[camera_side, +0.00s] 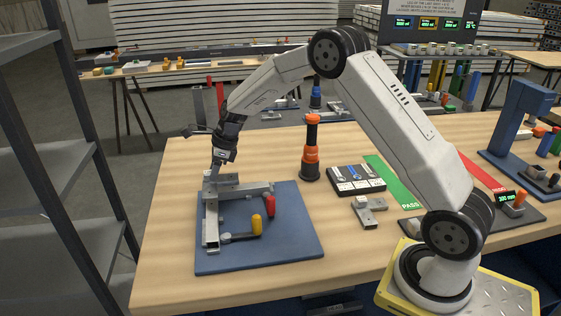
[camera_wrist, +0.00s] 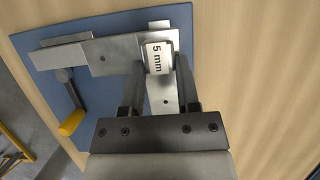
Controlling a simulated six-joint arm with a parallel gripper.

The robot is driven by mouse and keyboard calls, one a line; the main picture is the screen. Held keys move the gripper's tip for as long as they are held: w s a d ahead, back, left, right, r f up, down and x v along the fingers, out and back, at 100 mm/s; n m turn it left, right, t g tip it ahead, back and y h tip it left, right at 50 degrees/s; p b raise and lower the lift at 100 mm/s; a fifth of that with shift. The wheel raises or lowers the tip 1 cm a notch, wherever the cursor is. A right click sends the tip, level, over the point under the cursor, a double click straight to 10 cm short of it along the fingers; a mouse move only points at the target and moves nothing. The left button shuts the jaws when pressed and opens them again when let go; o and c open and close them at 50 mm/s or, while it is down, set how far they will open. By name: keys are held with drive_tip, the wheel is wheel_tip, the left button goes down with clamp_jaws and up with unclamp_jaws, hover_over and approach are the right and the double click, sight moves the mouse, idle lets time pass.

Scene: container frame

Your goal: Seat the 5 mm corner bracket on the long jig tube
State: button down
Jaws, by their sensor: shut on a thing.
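The corner bracket is grey, with a white "5 mm" label (camera_wrist: 160,57) between my fingers in the wrist view. My gripper (camera_wrist: 160,82) is shut on it. In the side view my gripper (camera_side: 217,172) points down at the back-left corner of the jig, where the bracket (camera_side: 226,183) shows as grey metal. Two grey tubes meet near this corner: one runs toward the front (camera_side: 211,232), the other to the right (camera_side: 252,189). I cannot tell for sure which is the long one, or whether the bracket is fully down on it.
The jig stands on a blue plate (camera_side: 290,238). A yellow-handled clamp (camera_side: 256,225) and a red-handled clamp (camera_side: 270,206) sit beside the tubes. An orange-black tool (camera_side: 311,150), a black case (camera_side: 356,180) and a loose grey bracket (camera_side: 369,210) stand to the right.

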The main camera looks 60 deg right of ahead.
sight(217, 178)
drive_tip(key=shift+f, duration=0.85)
drive_tip(key=shift+f, duration=0.9)
idle(1.4)
unclamp_jaws()
drive_tip(key=shift+r, duration=0.15)
idle(0.3)
drive_tip(key=shift+r, duration=3.35)
